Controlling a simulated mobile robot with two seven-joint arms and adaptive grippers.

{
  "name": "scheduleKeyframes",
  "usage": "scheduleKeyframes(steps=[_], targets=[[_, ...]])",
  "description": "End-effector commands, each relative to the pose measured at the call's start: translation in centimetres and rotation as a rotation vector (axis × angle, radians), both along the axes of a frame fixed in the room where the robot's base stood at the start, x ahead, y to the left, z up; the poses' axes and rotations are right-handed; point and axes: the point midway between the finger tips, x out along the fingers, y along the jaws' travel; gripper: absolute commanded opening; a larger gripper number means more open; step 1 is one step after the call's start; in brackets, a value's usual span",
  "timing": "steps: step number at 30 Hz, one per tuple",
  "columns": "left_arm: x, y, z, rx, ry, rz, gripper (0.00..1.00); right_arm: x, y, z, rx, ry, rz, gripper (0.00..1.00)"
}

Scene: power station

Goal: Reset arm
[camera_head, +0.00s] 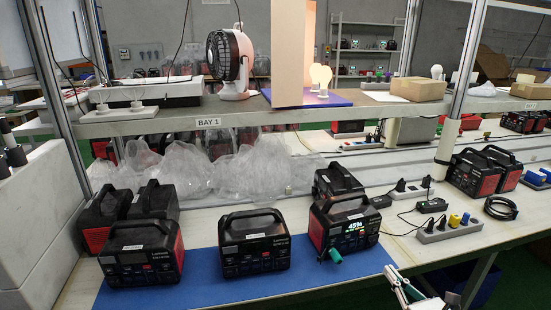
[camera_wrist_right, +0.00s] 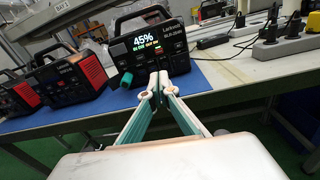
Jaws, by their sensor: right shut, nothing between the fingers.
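My right gripper (camera_head: 393,274) is at the lower right of the head view, in front of the table edge. In the right wrist view its fingertips (camera_wrist_right: 157,82) are together with nothing between them. Just beyond them stands a black and red power station (camera_head: 343,223) with a lit display reading 45%, which also shows in the right wrist view (camera_wrist_right: 170,38). A teal plug (camera_head: 335,256) is at its front, and shows in the right wrist view (camera_wrist_right: 127,80). The gripper looks apart from both. My left gripper is not in view.
A blue mat (camera_head: 215,290) lies under several power stations, including a middle one (camera_head: 254,243) and a left one (camera_head: 142,251). A power strip (camera_head: 447,231) with cables is to the right. A shelf (camera_head: 190,123) with a fan (camera_head: 230,62) overhangs the table.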

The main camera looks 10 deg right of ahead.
Motion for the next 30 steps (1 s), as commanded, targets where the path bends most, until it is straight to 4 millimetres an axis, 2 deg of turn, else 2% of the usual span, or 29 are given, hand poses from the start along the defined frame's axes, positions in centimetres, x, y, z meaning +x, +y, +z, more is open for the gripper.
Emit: scheduleKeyframes(steps=[2,5,9,13,15,18,21,25,30], targets=[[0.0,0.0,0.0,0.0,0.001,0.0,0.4,-1.2,1.0,-2.5,0.169,0.075,-0.034,0.0],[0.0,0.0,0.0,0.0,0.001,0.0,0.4,-3.6,3.0,-6.9,0.514,0.214,-0.113,0.0],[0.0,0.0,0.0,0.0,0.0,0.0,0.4,-8.7,7.3,-13.3,1.117,0.422,-0.281,0.0],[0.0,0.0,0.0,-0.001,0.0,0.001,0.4,-13.7,11.7,-17.2,1.678,0.559,-0.472,0.0],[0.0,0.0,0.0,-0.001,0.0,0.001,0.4,-16.1,13.8,-18.5,1.956,0.602,-0.578,0.0],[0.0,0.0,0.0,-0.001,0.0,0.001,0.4,-18.7,16.2,-19.4,2.292,0.621,-0.71,0.0],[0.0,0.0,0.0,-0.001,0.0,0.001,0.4,-20.4,17.6,-19.8,2.527,0.613,-0.807,0.0],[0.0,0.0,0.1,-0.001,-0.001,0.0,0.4,-21.4,18.4,-19.8,2.681,0.597,-0.868,0.0],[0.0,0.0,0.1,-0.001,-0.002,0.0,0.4,-21.5,18.5,-19.8,2.709,0.594,-0.877,0.0]])
